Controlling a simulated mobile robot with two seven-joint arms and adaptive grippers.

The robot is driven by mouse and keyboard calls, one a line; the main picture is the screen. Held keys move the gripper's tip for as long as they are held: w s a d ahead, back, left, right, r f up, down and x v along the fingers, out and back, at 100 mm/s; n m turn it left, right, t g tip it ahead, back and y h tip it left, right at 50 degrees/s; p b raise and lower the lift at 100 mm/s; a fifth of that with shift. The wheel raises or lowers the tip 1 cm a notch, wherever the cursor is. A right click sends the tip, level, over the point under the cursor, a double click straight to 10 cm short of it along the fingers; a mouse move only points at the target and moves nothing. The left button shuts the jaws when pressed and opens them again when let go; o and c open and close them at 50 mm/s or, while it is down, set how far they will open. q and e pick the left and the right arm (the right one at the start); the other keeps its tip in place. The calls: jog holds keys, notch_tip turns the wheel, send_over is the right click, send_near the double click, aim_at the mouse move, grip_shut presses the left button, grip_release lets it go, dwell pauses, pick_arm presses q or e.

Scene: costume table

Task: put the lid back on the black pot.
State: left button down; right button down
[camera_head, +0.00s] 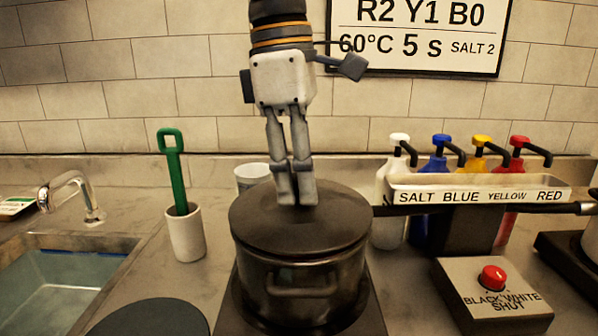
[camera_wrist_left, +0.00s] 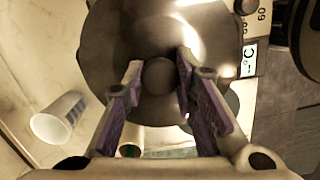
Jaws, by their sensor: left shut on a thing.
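The black pot (camera_head: 300,283) stands on a dark hob plate in the middle of the head view. Its dark round lid (camera_head: 258,222) covers the pot's opening, level and roughly centred; I cannot tell whether a small gap is left under its rim. My left gripper (camera_head: 296,198) points straight down over the lid's middle. In the left wrist view its two fingers (camera_wrist_left: 157,88) are shut on the round knob (camera_wrist_left: 158,74) of the lid (camera_wrist_left: 115,40). The fingers hide the knob in the head view. My right gripper is not in view.
A white cup with a green-handled tool (camera_head: 186,232) stands left of the pot, a sink (camera_head: 70,285) beyond it. A flat dark disc (camera_head: 150,318) lies front left. Right are pump bottles, a labelled rack (camera_head: 478,195) and a red-button box (camera_head: 492,300). A white cup (camera_head: 252,177) stands behind.

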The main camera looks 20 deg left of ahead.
pick_arm(q)
jog(key=shift+f, duration=0.1)
dwell(0.5)
jog(key=c, duration=1.2)
grip_release()
jog(key=o, duration=0.5)
jog(key=shift+c, duration=0.2)
jog(key=shift+r, duration=3.5)
